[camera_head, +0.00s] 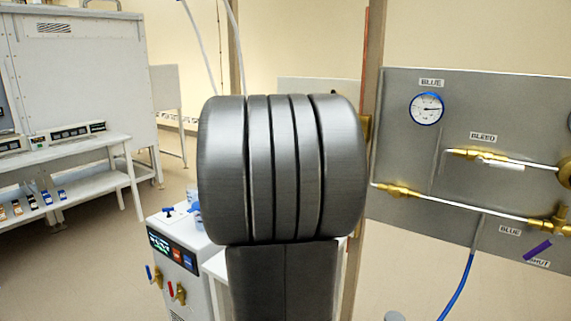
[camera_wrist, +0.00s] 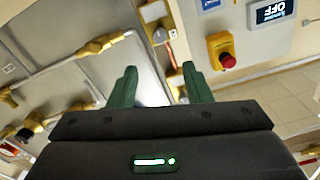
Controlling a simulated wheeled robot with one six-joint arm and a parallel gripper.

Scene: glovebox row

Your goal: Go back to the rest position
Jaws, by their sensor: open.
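In the wrist view my gripper (camera_wrist: 160,88) shows two green fingers spread wide apart, with nothing between them. It points toward a grey panel (camera_wrist: 85,75) with brass fittings and pale pipes, and the fingers show in front of it. In the head view my own dark arm link fills the middle and hides what is behind it. My gripper is not visible in the head view.
The grey panel with a blue-rimmed gauge (camera_head: 427,108) and brass valves stands at the right. A white unit with a display (camera_head: 173,251) stands left of centre. White shelving (camera_head: 75,150) is at the left. A red emergency button (camera_wrist: 228,60) shows in the wrist view. Open floor lies at left.

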